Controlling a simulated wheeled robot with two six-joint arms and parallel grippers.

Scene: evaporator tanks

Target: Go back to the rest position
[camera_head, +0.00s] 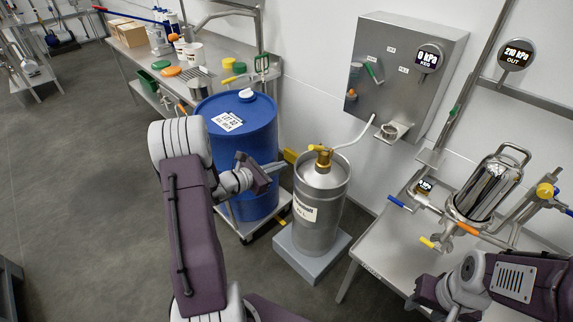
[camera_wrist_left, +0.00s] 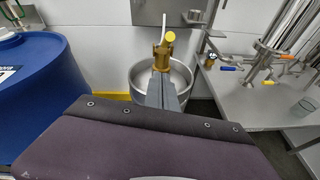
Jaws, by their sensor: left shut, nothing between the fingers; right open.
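My left gripper (camera_head: 280,165) is shut and empty, between the blue drum and the steel keg. In the left wrist view its closed fingers (camera_wrist_left: 163,92) point at the keg's brass coupler (camera_wrist_left: 163,52); I cannot tell from this view whether they touch. In the head view the fingertips are left of the keg (camera_head: 321,205) and apart from the coupler (camera_head: 321,155). My right gripper (camera_head: 412,308) is low at the bottom right, in front of the steel table, and open; the arm partly hides it.
The blue drum (camera_head: 238,135) stands on a wheeled dolly close to my left arm. The keg stands on a grey plinth (camera_head: 312,262). A steel table (camera_head: 385,250) with a filter housing (camera_head: 490,185) and valves is at right. A wall box (camera_head: 405,75) hangs behind. Floor at left is clear.

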